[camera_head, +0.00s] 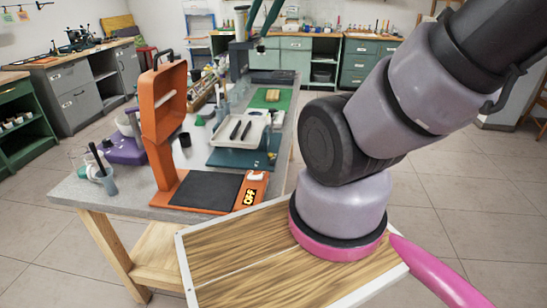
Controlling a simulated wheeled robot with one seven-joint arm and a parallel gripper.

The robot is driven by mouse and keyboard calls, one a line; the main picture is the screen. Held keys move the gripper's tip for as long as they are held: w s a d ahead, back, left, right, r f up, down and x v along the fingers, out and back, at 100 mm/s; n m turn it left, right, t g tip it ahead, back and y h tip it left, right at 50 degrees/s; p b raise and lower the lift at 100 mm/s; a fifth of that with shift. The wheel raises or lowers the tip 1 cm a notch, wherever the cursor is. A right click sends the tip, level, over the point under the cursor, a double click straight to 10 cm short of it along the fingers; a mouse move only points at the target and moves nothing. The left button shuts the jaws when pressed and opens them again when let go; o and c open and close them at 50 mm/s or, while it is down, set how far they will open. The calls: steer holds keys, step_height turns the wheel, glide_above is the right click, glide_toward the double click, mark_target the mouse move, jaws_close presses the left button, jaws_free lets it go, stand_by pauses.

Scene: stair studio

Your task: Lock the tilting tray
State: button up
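A white tray (239,129) with two dark, slim pieces in it sits on a teal base (231,158) near the middle of the grey worktop. It looks like the tilting tray, but I cannot be sure. Its tilt is hard to judge, and I cannot make out a lock on it. My arm (345,130) fills the right side of the head view, in front of and to the right of the worktop. No gripper fingers can be made out, so I cannot see whether my gripper is open or shut.
An orange device (166,100) with a raised frame, a dark plate and an "OFF" label stands at the worktop's near end. A purple device (124,150) and a cup (107,180) stand left of it. A white-edged wooden panel (225,257) is in the foreground. Tiled floor is clear at right.

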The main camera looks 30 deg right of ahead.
steer(key=shift+w+d+f, duration=0.1)
steer(key=shift+w+f, duration=0.1)
steer(key=shift+w, duration=0.15)
jaws_close()
steer(key=w+d+f+m+g+y, duration=0.2)
steer(key=w+d+f+m+g, duration=0.2)
steer(key=w+d+f+m, duration=0.85)
steer(key=d+f+m+y, duration=0.1)
steer(key=d+f+m, duration=0.1)
steer(key=d+f, duration=0.2)
steer(key=w+d+f+m+y, duration=0.1)
steer(key=d+f+m, duration=0.1)
steer(key=f, duration=0.9)
steer(key=d+f+m, duration=0.3)
steer(key=d+f, duration=0.2)
steer(key=f, duration=0.3)
steer(key=shift+w+d+f+t+y, duration=0.15)
steer(key=shift+d+t+y, duration=0.15)
steer(key=shift+y, duration=0.1)
